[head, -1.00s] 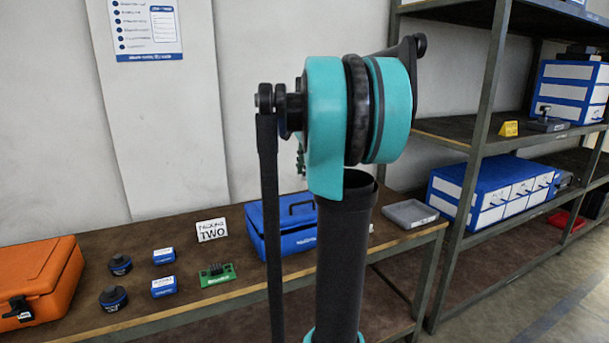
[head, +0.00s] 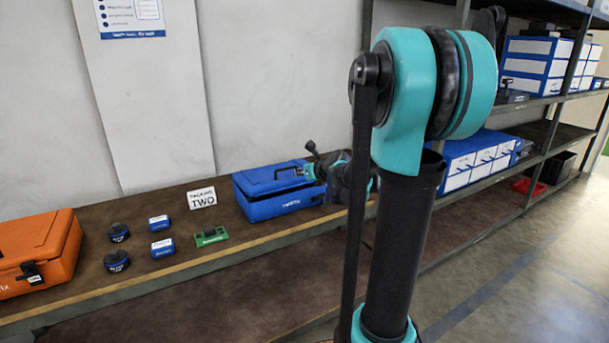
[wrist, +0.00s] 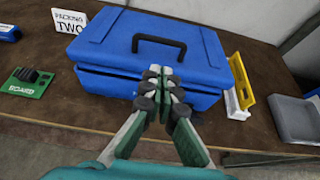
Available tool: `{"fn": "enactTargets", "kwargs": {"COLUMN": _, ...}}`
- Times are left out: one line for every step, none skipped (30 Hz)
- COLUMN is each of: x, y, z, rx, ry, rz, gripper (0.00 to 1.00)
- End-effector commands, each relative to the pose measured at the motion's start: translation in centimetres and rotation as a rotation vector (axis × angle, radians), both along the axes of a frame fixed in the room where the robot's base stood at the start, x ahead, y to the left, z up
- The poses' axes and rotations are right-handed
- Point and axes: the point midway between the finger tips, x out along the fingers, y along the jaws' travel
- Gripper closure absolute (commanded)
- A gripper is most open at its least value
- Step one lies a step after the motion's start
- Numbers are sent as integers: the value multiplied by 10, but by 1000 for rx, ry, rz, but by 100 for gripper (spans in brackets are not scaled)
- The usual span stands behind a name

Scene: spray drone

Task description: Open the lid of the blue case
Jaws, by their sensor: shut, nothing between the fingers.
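The blue case (head: 272,207) stands on the brown bench with its lid down and a dark handle on top. In the wrist view the case (wrist: 110,85) fills the upper middle, with its front and lid (wrist: 105,40) facing me. A dark seam runs under the lid's front edge. My gripper (wrist: 160,72) is shut and empty at the front of the case, its fingertips over the lid's front edge; I cannot tell whether they touch it. In the head view my gripper (head: 312,172) is at the case's right end, partly hidden by my arm.
The "Packing Two" sign (head: 202,197) and green board (head: 211,236) are left of the case. Further left are small blue boxes, dark round parts and an orange case (head: 38,250). A yellow piece (wrist: 240,85) and grey tray (wrist: 298,118) lie to the right.

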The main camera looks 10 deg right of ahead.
Motion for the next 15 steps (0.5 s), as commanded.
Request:
{"fn": "enactTargets", "kwargs": {"x": 5, "y": 2, "z": -3, "rx": 0, "ry": 0, "rz": 1, "gripper": 100}}
{"fn": "enactTargets", "kwargs": {"x": 9, "y": 3, "z": -4, "rx": 0, "ry": 0, "rz": 1, "gripper": 100}}
{"fn": "enactTargets", "kwargs": {"x": 14, "y": 5, "z": -7, "rx": -2, "ry": 1, "rz": 2, "gripper": 100}}
{"fn": "enactTargets", "kwargs": {"x": 17, "y": 6, "z": -9, "rx": -2, "ry": 0, "rz": 3, "gripper": 100}}
{"fn": "enactTargets", "kwargs": {"x": 22, "y": 7, "z": -11, "rx": -3, "ry": 1, "rz": 4, "gripper": 100}}
{"fn": "enactTargets", "kwargs": {"x": 26, "y": 9, "z": -13, "rx": -3, "ry": 1, "rz": 4, "gripper": 100}}
{"fn": "enactTargets", "kwargs": {"x": 31, "y": 10, "z": -15, "rx": -2, "ry": 1, "rz": 3, "gripper": 100}}
{"fn": "enactTargets", "kwargs": {"x": 34, "y": 12, "z": -17, "rx": -2, "ry": 1, "rz": 3, "gripper": 100}}
{"fn": "enactTargets", "kwargs": {"x": 40, "y": 13, "z": -20, "rx": -3, "ry": 1, "rz": 4, "gripper": 100}}
{"fn": "enactTargets", "kwargs": {"x": 44, "y": 14, "z": -22, "rx": -4, "ry": 1, "rz": 3, "gripper": 100}}
{"fn": "enactTargets", "kwargs": {"x": 47, "y": 15, "z": -24, "rx": -5, "ry": 1, "rz": 3, "gripper": 100}}
{"fn": "enactTargets", "kwargs": {"x": 52, "y": 17, "z": -26, "rx": -4, "ry": 1, "rz": 3, "gripper": 100}}
{"fn": "enactTargets", "kwargs": {"x": 55, "y": 18, "z": -28, "rx": -4, "ry": 1, "rz": 3, "gripper": 100}}
{"fn": "enactTargets", "kwargs": {"x": 58, "y": 19, "z": -29, "rx": -4, "ry": 1, "rz": 3, "gripper": 100}}
{"fn": "enactTargets", "kwargs": {"x": 62, "y": 20, "z": -31, "rx": -4, "ry": 1, "rz": 4, "gripper": 100}}
